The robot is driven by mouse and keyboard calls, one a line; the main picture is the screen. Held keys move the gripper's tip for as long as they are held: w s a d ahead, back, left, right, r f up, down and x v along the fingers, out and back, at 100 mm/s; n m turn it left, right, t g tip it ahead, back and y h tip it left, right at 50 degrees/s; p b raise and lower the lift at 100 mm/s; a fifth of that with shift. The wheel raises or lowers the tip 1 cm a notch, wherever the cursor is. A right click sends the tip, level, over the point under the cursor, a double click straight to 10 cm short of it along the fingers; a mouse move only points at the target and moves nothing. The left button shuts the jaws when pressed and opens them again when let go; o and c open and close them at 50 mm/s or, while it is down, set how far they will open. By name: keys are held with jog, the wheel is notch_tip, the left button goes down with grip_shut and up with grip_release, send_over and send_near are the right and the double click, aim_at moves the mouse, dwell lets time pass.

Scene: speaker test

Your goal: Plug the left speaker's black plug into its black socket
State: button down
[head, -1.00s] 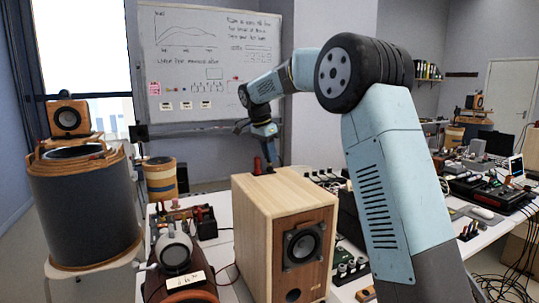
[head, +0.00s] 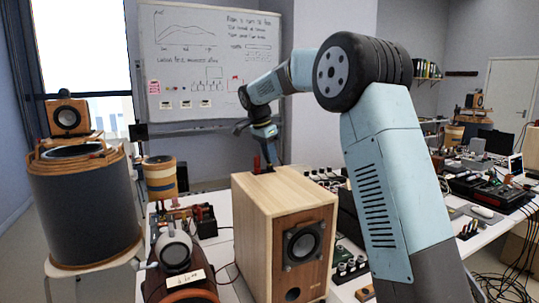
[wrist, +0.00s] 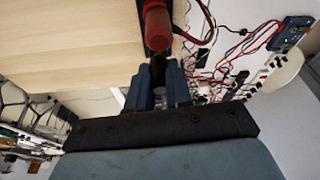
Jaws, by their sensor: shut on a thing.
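The wooden speaker (head: 252,216) stands on the white table in the head view, its driver facing me. Its pale wood also fills the upper left of the wrist view (wrist: 70,40). My gripper (wrist: 159,80) is at the speaker's far edge, its blue-grey fingers shut on a small black plug (wrist: 158,66). A red connector (wrist: 157,28) is just beyond the black plug, at the wood's edge. It shows in the head view as a small red upright piece (head: 257,163). The black socket cannot be made out, and the speaker hides its own rear face from the head camera.
Red and dark wires (wrist: 225,62) lie right of my gripper in the wrist view. A white round-headed object (head: 174,250) stands left of the speaker, with a black box (head: 204,222) behind it. Black equipment crowds the table right of the speaker.

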jog(key=shift+f, duration=0.5)
jog(key=c, duration=1)
grip_release()
jog(key=shift+o, duration=0.2)
jog(key=shift+r, duration=0.1)
jog(key=shift+r, duration=3.65)
